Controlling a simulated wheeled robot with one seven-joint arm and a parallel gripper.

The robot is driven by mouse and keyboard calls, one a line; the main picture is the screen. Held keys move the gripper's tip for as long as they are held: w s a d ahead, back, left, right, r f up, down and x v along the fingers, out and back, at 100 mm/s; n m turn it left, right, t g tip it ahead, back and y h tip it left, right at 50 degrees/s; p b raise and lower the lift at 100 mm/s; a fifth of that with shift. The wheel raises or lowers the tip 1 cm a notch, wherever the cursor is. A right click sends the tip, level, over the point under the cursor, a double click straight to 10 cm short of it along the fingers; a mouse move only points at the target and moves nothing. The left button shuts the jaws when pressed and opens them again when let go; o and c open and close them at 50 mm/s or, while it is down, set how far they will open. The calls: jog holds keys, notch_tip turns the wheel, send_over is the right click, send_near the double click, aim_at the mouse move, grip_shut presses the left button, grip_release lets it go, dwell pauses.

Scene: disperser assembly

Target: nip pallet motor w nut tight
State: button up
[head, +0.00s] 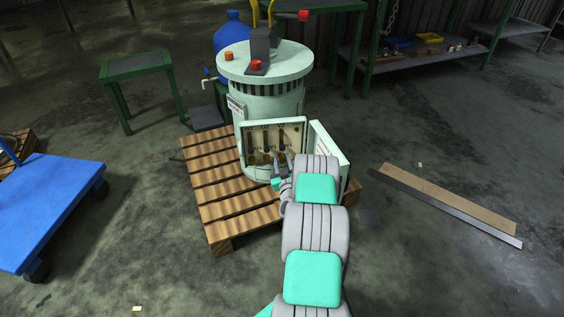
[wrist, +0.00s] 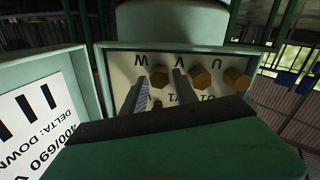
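The pallet motor (head: 268,105) is a pale green upright cylinder on a wooden pallet. Its terminal box (head: 245,130) is open at the front, with the lid (head: 333,155) swung to the right in the head view. My gripper (head: 279,160) is at the box opening. In the wrist view, the lettering is upside down and the leftmost brass nut (wrist: 159,78), which looks like the W nut, lies between the two finger tips of my gripper (wrist: 161,74). The fingers are apart, with gaps beside the nut. Whether they reach around it in depth is unclear.
Two more brass nuts, one in the middle (wrist: 201,78) and one at right (wrist: 238,78), sit beside the right finger. The lid (wrist: 40,100) stands close on the left in the wrist view. A blue cart (head: 40,210) is left of the pallet (head: 225,215). Planks (head: 450,200) lie right.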

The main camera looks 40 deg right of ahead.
grip_shut()
jog(key=shift+m, duration=0.4)
jog(key=m+b, duration=0.2)
jog(key=m, duration=0.2)
jog(key=shift+d+m, duration=0.1)
jog(key=shift+m, duration=0.2)
jog(key=m+b, duration=0.1)
jog(key=m, duration=0.5)
jog(key=shift+s+d+b, duration=0.1)
jog(key=shift+b, duration=0.3)
jog(key=m, duration=0.6)
jog(key=shift+f+m, duration=0.1)
jog(key=shift+m, duration=0.2)
jog(key=m, duration=0.5)
jog(key=shift+d+f+m, duration=0.1)
jog(key=shift+f+m, duration=0.05)
jog(key=shift+m, duration=0.25)
jog(key=shift+o, duration=1.5)
grip_release()
